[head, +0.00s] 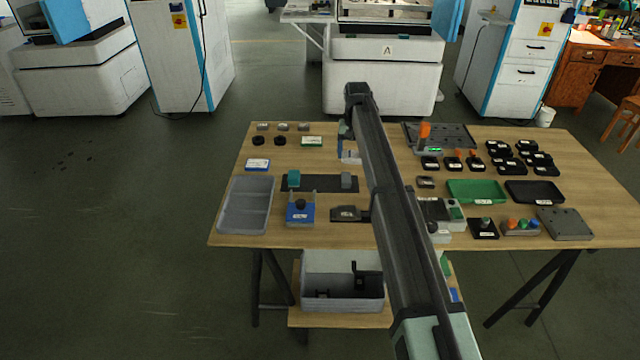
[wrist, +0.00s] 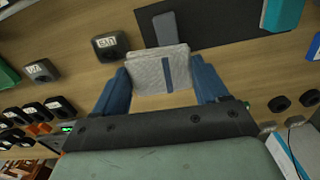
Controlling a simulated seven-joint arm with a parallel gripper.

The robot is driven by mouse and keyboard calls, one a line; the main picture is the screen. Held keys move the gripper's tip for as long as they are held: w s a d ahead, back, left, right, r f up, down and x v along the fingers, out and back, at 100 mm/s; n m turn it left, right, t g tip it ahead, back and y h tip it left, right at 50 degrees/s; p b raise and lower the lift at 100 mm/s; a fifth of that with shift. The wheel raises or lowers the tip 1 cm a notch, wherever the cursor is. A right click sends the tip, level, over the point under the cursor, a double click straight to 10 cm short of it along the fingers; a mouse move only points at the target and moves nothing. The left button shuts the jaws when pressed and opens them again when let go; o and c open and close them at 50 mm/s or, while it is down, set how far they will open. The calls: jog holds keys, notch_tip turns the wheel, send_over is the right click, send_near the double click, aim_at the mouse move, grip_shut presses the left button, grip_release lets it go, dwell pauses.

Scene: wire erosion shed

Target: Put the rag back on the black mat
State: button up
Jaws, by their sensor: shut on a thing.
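The rag (wrist: 160,72) is a whitish folded cloth with a blue stripe. My gripper (wrist: 161,84) is shut on it, with a blue finger at each side. In the head view the rag (head: 350,156) shows small under the end of my arm, just beyond the black mat. The black mat (head: 325,183) is a dark strip on the table, with a teal block (head: 294,179) near its left end and a grey block (head: 346,181) near its right. In the wrist view the mat (wrist: 225,22) lies past the rag. Any gap under the rag is hard to judge.
A grey tray (head: 233,229) and a blue-based fixture (head: 300,207) stand near the mat. A dark labelled block (head: 345,214) is in front of its right end. Small black pieces (head: 258,141) lie behind it. The mat's middle is bare between its blocks.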

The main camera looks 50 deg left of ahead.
send_over(320, 183)
jog(key=shift+n, duration=0.4)
jog(key=shift+f, duration=4.55)
jog(key=shift+f, duration=0.15)
jog(key=o, duration=1.1)
notch_tip(320, 183, up, 12)
jog(key=shift+r, duration=0.2)
